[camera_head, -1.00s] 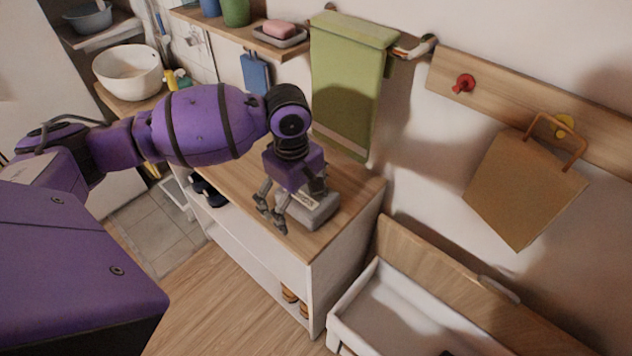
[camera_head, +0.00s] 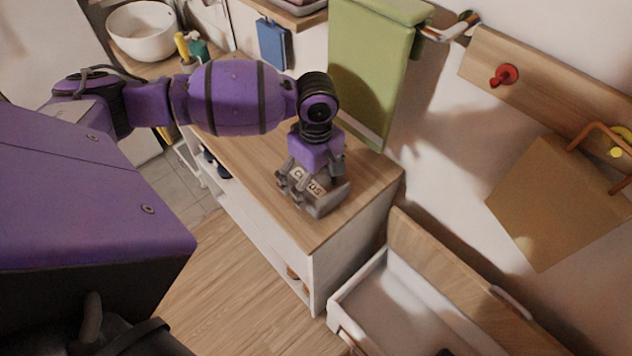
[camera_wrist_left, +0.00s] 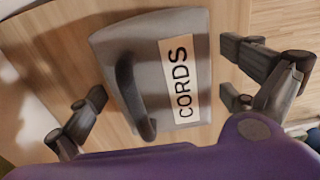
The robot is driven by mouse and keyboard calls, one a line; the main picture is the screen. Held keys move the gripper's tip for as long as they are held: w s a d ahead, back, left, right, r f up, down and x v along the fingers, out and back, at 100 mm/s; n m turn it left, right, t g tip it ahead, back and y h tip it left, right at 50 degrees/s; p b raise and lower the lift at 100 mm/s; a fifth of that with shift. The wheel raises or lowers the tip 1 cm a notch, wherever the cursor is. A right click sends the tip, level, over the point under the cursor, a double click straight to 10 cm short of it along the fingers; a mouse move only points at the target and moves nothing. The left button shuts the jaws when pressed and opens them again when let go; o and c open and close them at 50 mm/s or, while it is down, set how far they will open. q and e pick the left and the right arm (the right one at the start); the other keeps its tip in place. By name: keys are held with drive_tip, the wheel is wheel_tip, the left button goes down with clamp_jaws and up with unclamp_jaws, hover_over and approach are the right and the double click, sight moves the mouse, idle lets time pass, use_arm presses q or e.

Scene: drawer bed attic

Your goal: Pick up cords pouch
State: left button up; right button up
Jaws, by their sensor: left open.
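The cords pouch (camera_head: 322,201) is grey with a pale label reading CORDS and lies on the wooden top of the white cabinet. In the left wrist view the pouch (camera_wrist_left: 150,40) shows a dark handle loop across its face. My left gripper (camera_head: 303,190) is right over the pouch, pointing down. Its fingers (camera_wrist_left: 165,105) are open, one side at each side of the pouch, with a gap of wood visible on both sides. Part of the pouch is hidden behind the gripper in the head view. My right gripper is not in view.
A green towel (camera_head: 368,70) hangs on the wall behind the cabinet top (camera_head: 364,191). A white bowl (camera_head: 143,32) stands at the back left. An open white drawer (camera_head: 400,300) is at the lower right. A brown bag (camera_head: 545,205) hangs at right.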

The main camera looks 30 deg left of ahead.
use_arm(q)
drive_tip(key=shift+f, duration=0.1)
drive_tip(key=c, duration=1.2)
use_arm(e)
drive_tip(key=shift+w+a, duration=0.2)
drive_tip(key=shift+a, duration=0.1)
